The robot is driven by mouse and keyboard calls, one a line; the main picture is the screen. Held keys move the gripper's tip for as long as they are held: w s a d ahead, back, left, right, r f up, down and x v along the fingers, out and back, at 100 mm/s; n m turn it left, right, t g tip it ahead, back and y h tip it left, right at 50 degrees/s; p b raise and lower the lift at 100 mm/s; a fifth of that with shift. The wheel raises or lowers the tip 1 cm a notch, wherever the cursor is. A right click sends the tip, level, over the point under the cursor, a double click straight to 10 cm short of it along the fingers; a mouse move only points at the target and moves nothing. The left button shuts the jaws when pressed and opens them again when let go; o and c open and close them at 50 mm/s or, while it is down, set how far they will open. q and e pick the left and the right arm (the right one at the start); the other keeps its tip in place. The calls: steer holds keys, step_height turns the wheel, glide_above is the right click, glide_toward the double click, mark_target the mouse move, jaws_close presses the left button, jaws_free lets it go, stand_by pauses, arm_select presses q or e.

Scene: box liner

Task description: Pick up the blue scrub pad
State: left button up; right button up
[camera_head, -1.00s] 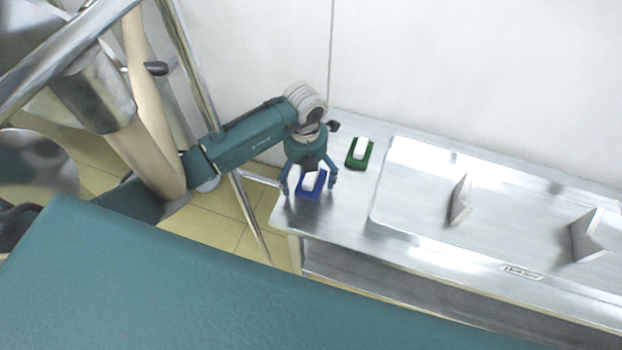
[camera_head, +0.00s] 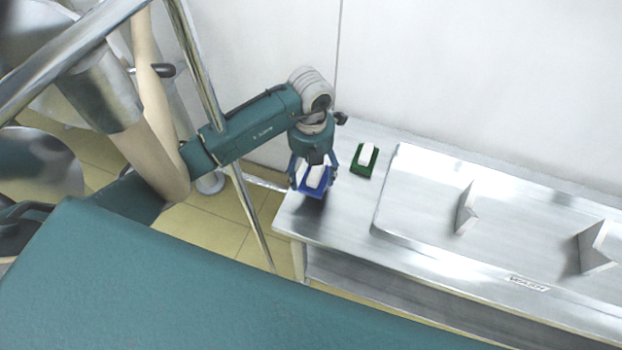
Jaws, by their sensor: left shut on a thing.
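The blue scrub pad (camera_head: 313,192) has a white grip on top and is near the left end of the metal counter. My left gripper (camera_head: 313,174) comes down from above and is shut on the pad, with one finger on each side. A dark shadow shows on the counter just below the pad, so it seems lifted a little. My right gripper is not in view.
A green scrub pad (camera_head: 364,160) with a white grip lies on the metal counter (camera_head: 345,205) to the right. Farther right is a raised metal panel (camera_head: 420,195) with upright angled plates (camera_head: 467,208) and a label reading WASH (camera_head: 528,284). A white wall stands behind.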

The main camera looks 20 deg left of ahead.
arm_select(q)
step_height(320, 180, up, 16)
steer(key=b, duration=0.1)
steer(key=shift+f, duration=0.15)
